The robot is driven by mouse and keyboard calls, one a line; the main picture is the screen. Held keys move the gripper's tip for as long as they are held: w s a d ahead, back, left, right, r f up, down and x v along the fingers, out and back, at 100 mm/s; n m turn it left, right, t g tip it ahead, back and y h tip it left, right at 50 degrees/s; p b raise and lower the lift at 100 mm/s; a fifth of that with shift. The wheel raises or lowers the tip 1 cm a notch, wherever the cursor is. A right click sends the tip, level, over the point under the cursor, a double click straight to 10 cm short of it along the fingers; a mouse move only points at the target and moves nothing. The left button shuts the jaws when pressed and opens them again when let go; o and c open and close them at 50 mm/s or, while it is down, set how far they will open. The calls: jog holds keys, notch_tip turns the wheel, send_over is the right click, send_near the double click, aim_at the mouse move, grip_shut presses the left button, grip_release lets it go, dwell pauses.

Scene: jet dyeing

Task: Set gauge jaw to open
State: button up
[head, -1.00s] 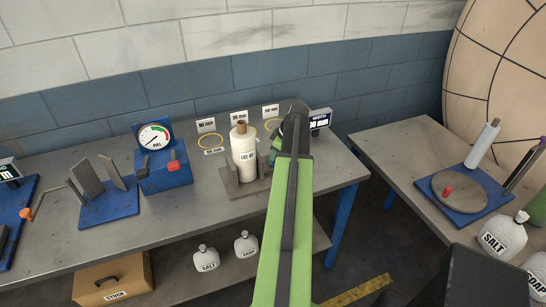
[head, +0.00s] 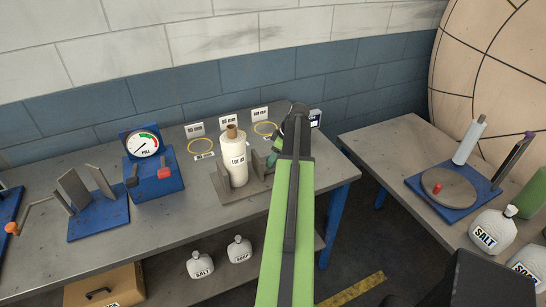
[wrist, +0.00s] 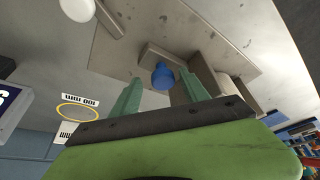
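My gripper (head: 273,158) is at the right end of the main bench, just right of the white roll. In the wrist view my two green fingers (wrist: 158,95) are apart with nothing held between them. A blue knob (wrist: 163,77) shows in the gap between the fingers, beside a grey block (wrist: 158,56) on a grey plate (wrist: 130,42). The knob and block look like part of the gauge jaw, but I cannot tell for sure. A small display (head: 316,118) sits just behind my arm, which hides most of that gauge in the head view.
The white roll (head: 238,168) stands upright in a grey cradle (head: 228,198) close left of my gripper. Yellow rings (head: 203,146) and size cards lie behind it. The blue pull gauge (head: 152,182) is farther left. A second bench (head: 365,150) is at right, across a gap.

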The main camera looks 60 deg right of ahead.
jog(key=shift+s+r+p, duration=0.1)
jog(key=shift+r+p, duration=0.35)
jog(key=p+v, duration=1.5)
jog(key=v, duration=0.1)
jog(key=shift+r, duration=0.2)
jog(key=shift+s, duration=0.1)
